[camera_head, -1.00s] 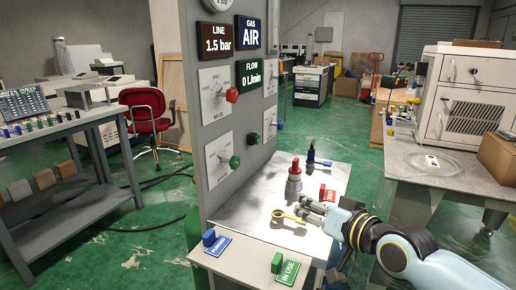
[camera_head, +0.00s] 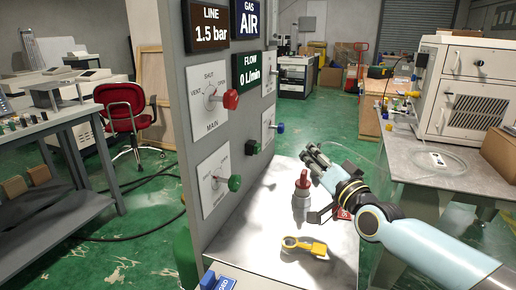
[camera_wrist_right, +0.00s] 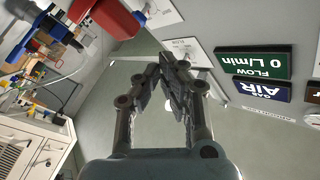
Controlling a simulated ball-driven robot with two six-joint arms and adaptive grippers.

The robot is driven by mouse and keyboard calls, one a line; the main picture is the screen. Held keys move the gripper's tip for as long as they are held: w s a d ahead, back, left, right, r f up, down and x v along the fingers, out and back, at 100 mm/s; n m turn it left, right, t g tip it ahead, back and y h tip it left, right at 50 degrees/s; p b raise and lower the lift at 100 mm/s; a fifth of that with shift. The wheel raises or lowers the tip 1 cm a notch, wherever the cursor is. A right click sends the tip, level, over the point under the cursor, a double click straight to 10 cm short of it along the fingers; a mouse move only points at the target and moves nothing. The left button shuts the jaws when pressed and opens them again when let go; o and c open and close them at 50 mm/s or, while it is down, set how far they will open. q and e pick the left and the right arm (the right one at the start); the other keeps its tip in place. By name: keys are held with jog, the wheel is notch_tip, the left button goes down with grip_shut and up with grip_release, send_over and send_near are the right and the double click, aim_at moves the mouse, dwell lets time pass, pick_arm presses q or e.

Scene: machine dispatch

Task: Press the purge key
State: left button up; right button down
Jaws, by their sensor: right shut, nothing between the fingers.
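A grey panel (camera_head: 195,110) stands at the centre with valves and displays. A small dark key with a green edge (camera_head: 253,147) sits low on the panel; I cannot read a label saying purge. My right gripper (camera_head: 312,153) is shut and empty, raised above the metal table to the right of that key and apart from the panel. In the right wrist view, its fingers (camera_wrist_right: 172,62) meet at the tips, and the panel's FLOW display (camera_wrist_right: 256,62) is to their right. My left gripper is out of view.
A red-topped bottle (camera_head: 302,192) and a yellow tool (camera_head: 304,247) rest on the metal table (camera_head: 255,225) below. Red (camera_head: 231,99) and green (camera_head: 235,183) valve knobs stick out from the panel. A grey cabinet (camera_head: 470,85) stands on a bench at right.

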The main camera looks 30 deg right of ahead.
aim_at(257, 149)
jog(key=shift+w+a, duration=0.2)
jog(key=shift+w, duration=0.15)
pick_arm(q)
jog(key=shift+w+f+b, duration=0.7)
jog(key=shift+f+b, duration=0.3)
jog(key=shift+b, duration=0.05)
pick_arm(e)
jog(key=w+a, duration=0.5)
jog(key=w, duration=0.1)
jog(key=shift+a, duration=0.15)
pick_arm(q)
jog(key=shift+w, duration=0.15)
pick_arm(e)
jog(key=shift+w, duration=0.15)
jog(key=shift+w+a, duration=0.25)
jog(key=shift+a, duration=0.05)
